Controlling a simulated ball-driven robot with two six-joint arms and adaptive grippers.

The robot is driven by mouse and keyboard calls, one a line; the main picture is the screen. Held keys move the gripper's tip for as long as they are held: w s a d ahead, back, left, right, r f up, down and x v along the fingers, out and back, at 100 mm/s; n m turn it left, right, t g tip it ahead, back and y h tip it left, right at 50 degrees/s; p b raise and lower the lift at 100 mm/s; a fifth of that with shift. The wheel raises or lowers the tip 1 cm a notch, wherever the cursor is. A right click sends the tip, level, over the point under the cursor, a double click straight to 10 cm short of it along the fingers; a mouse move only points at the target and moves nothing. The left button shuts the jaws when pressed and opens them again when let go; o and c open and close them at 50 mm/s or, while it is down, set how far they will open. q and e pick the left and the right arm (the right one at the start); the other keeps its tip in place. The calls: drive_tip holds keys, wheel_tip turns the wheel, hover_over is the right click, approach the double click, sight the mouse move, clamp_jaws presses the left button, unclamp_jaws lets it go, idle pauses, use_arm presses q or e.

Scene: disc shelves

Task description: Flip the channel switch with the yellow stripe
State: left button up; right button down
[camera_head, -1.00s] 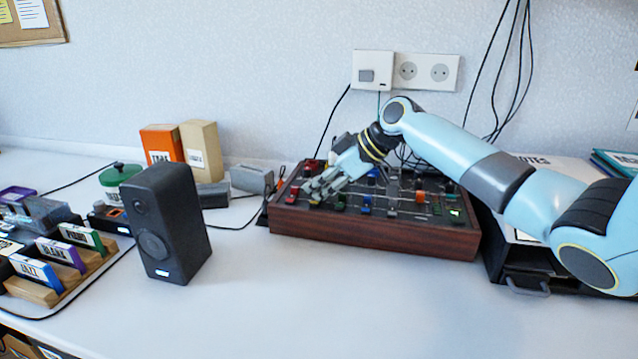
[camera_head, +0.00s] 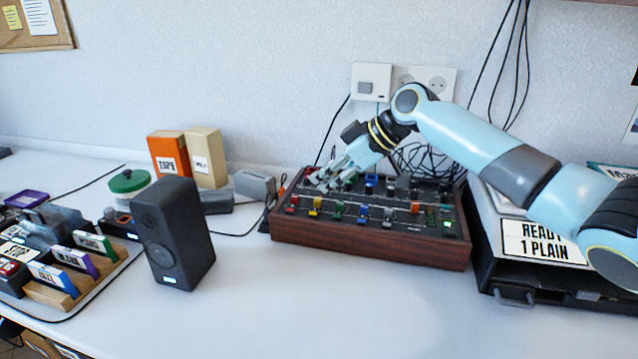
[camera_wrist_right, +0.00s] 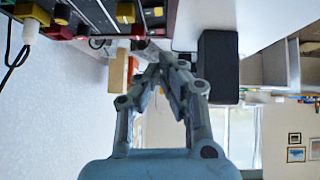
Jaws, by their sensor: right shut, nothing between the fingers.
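The switch panel (camera_head: 375,243) is a dark, wood-sided box with rows of coloured switches. A yellow-marked switch (camera_head: 315,205) stands in its front row near the left end, beside a red one (camera_head: 293,204). My right gripper (camera_head: 319,183) is over the panel's back left part, behind the yellow-marked switch and apart from it in the picture. Its fingers are shut and empty, partly hiding the back row. In the right wrist view, the closed fingertips (camera_wrist_right: 151,55) point toward the panel edge, with a yellow cap (camera_wrist_right: 126,12) beyond them. My left gripper is not in view.
A black speaker (camera_head: 172,233) stands left of the panel. Grey blocks (camera_head: 254,184) and loose cables lie behind it. A black tray (camera_head: 525,278) with a sign reading READY 1 PLAIN (camera_head: 541,241) is at right. The table front is clear.

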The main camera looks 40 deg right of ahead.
drive_tip(key=v, duration=0.6)
drive_tip(key=shift+s+r, duration=0.25)
drive_tip(key=shift+s, duration=0.15)
